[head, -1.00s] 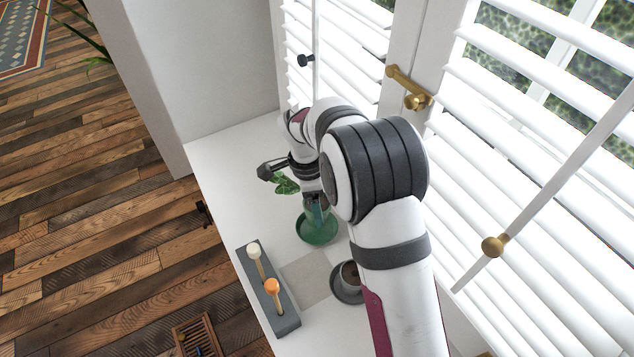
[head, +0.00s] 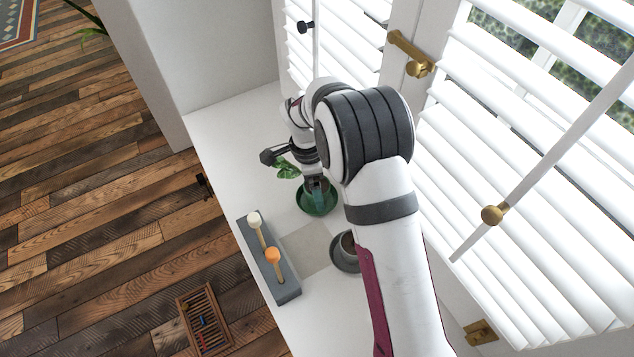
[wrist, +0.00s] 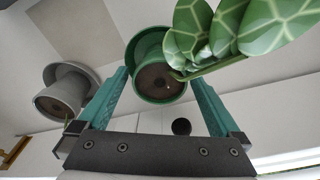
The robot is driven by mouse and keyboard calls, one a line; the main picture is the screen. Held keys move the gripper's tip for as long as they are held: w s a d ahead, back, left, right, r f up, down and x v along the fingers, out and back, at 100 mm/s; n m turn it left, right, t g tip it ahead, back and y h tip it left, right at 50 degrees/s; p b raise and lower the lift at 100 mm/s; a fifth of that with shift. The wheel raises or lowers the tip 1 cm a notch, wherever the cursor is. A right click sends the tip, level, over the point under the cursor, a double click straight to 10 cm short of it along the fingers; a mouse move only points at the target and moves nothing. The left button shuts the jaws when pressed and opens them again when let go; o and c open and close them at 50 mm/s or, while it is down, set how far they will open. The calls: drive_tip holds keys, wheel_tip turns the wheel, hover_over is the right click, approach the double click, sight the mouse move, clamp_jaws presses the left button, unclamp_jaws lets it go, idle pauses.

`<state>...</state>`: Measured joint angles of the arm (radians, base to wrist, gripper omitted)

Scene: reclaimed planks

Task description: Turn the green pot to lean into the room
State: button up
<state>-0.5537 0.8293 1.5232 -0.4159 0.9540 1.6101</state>
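The green pot (head: 327,206) stands in a green saucer on the white sill. Its leafy plant (head: 287,169) hangs out to the pot's upper left in the head view. In the wrist view the pot (wrist: 160,80) shows its dark soil, with broad, pale-veined leaves (wrist: 262,25) spreading to the upper right. My gripper (wrist: 160,75) is open, its teal fingers on either side of the pot with a small gap showing. In the head view my gripper (head: 317,186) is down over the pot and hides part of it. Finger contact cannot be made out.
A grey pot (head: 347,244) on a dark saucer stands nearby, also in the wrist view (wrist: 62,98). A pale square mat (head: 308,250) and a grey block with two knobbed pegs (head: 283,285) lie at the front. Window blinds (head: 490,150) border the right; floor lies left.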

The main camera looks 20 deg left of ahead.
sight(309, 186)
wheel_tip(309, 186, up, 15)
drive_tip(key=a, duration=0.2)
drive_tip(key=s+d+r+n, duration=0.2)
drive_tip(key=s+d+r, duration=0.3)
drive_tip(key=d, duration=0.3)
drive_tip(key=s+d+n+y, duration=0.1)
drive_tip(key=s+d+n, duration=0.1)
drive_tip(key=s+d, duration=0.2)
drive_tip(key=s+d+f+n+y, duration=0.1)
drive_tip(key=s+d, duration=0.3)
drive_tip(key=s, duration=0.7)
drive_tip(key=s+d+f+n+y, duration=0.1)
drive_tip(key=s+d+n, duration=0.2)
drive_tip(key=s, duration=0.4)
drive_tip(key=shift+s+d+f+g, duration=0.2)
drive_tip(key=shift+d+g, duration=0.2)
drive_tip(key=shift+d, duration=0.25)
